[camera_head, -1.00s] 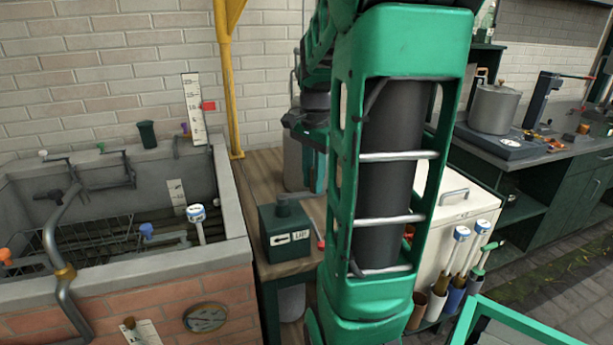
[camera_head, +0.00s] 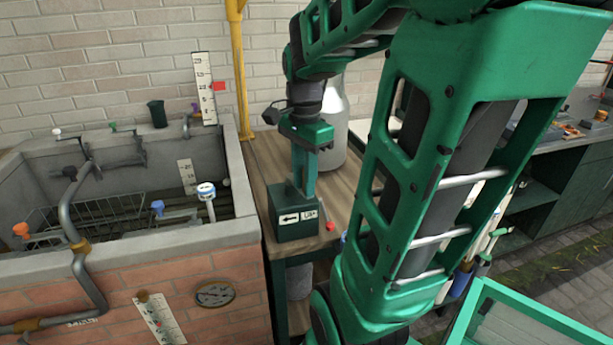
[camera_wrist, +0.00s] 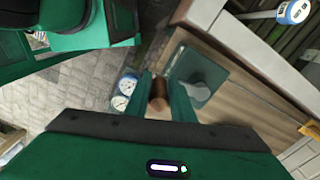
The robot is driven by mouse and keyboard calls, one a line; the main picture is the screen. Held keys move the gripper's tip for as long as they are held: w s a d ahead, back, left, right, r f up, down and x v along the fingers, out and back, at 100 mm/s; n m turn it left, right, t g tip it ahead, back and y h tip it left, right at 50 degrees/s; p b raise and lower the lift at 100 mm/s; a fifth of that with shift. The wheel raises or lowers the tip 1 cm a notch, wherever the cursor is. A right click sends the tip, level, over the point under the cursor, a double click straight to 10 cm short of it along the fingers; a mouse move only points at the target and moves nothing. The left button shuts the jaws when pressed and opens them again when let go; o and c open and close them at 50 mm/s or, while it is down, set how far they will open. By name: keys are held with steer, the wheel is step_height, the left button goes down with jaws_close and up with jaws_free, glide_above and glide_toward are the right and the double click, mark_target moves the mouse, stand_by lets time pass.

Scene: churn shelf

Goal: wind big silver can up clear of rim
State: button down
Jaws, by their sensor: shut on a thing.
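A large silver can (camera_head: 335,125) stands on the wooden table, partly hidden behind my gripper and arm. A dark green box (camera_head: 296,222) with a left-pointing arrow and "UP" label sits at the table's front left. My gripper (camera_head: 304,190) points down over this box, its fingers at the box top. In the wrist view, my gripper (camera_wrist: 160,100) is shut on a brown round knob (camera_wrist: 158,104). How the knob joins the box is hard to tell. A red knob (camera_head: 330,226) shows at the box's right side. The stone-rimmed tank (camera_head: 245,175) is left of the table.
Inside the tank are a wire rack (camera_head: 110,205) and a blue-and-white-topped dipper (camera_head: 206,192). A yellow post (camera_head: 239,75) rises behind the tank's right corner. A bent pipe (camera_head: 75,220) crosses the tank's front. The table's left part is mostly clear.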

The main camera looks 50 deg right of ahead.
steer(key=w+a, duration=0.4)
steer(key=w, duration=0.6)
steer(key=shift+w, duration=0.35)
steer(key=c, duration=2)
jaws_free()
steer(key=shift+a, duration=0.1)
steer(key=shift+c, duration=0.2)
step_height(320, 180, up, 11)
steer(key=s+a+f+n, duration=0.1)
steer(key=s+f+n, duration=1.2)
steer(key=s, duration=0.7)
step_height(320, 180, down, 3)
steer(key=shift+s+r+n, duration=0.15)
steer(key=shift+r+n, duration=0.05)
steer(key=shift+n, duration=0.2)
